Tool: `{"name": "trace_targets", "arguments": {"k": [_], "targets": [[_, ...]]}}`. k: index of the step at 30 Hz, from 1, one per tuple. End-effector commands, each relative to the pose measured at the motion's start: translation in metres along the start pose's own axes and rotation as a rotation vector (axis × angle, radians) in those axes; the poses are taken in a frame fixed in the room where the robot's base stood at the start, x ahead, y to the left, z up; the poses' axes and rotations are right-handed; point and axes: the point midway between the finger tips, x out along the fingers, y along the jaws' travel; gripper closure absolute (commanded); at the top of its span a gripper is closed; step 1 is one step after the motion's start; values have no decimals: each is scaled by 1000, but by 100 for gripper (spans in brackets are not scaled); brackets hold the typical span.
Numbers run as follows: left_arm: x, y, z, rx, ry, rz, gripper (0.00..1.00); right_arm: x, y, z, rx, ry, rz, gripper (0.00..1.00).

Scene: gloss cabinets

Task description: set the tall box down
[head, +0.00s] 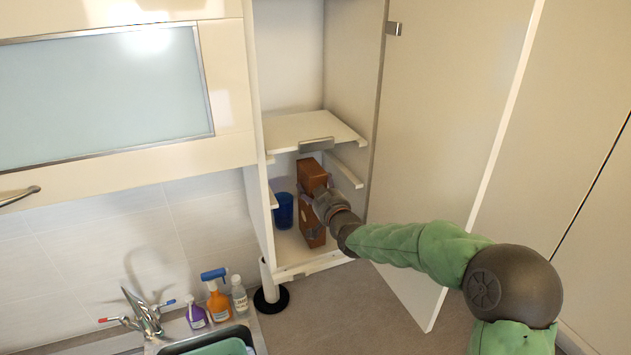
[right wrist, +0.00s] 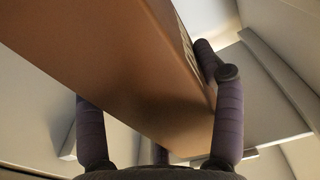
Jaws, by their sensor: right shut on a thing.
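The tall box (head: 312,190) is brown-orange and stands roughly upright inside the open cabinet, in the lower compartment. My right gripper (head: 320,203) reaches in from the right and is shut on the box. In the right wrist view the brown box (right wrist: 125,75) fills the middle, with dark fingers of the gripper (right wrist: 160,130) on both sides of it. I cannot tell whether the bottom of the box touches the cabinet floor (head: 290,245). My left gripper is not in view.
A blue cup (head: 284,210) stands just left of the box. A shelf (head: 305,130) is above, and the open door (head: 440,130) is on the right. Spray bottles (head: 217,300) and a faucet (head: 143,312) are at the lower left. A paper towel holder (head: 270,290) stands before the cabinet.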

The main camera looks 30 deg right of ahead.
Motion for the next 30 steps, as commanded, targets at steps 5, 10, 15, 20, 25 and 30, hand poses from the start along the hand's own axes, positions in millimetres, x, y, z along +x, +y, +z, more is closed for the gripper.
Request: {"name": "trace_targets", "arguments": {"k": [5, 10, 15, 20, 25, 30], "targets": [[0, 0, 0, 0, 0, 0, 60, 0, 0, 1, -1, 5, 1, 90], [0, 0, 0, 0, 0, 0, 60, 0, 0, 1, -1, 6, 1, 90], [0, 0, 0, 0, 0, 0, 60, 0, 1, 1, -1, 6, 1, 90], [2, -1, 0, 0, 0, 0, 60, 0, 1, 3, -1, 6, 1, 90], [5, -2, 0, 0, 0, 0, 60, 0, 1, 5, -1, 6, 1, 90], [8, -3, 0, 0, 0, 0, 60, 0, 1, 7, -1, 6, 1, 90]]}}
